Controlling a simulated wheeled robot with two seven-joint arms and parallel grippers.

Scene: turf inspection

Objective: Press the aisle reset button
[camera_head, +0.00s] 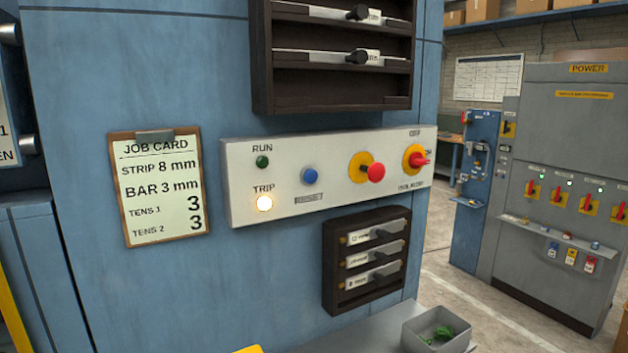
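A white control panel (330,213) is fixed to the blue wall of a cabinet in the middle of the head view. A round blue button (310,176) sits on it, with a small label (308,198) below that seems to read RESET. To its left, the TRIP lamp (264,203) glows warm white and the green RUN lamp (262,162) above looks unlit. To its right are a red mushroom button (376,172) on a yellow disc and a red rotary switch (418,159) on another yellow disc. Neither of my grippers is in view, and nothing covers the blue button.
A job card (160,190) hangs left of the panel. Dark tool racks sit above (262,60) and below (331,260) it. A grey bin (425,340) with green bits stands on a ledge below. A grey POWER cabinet (570,120) stands at right across open floor (470,310).

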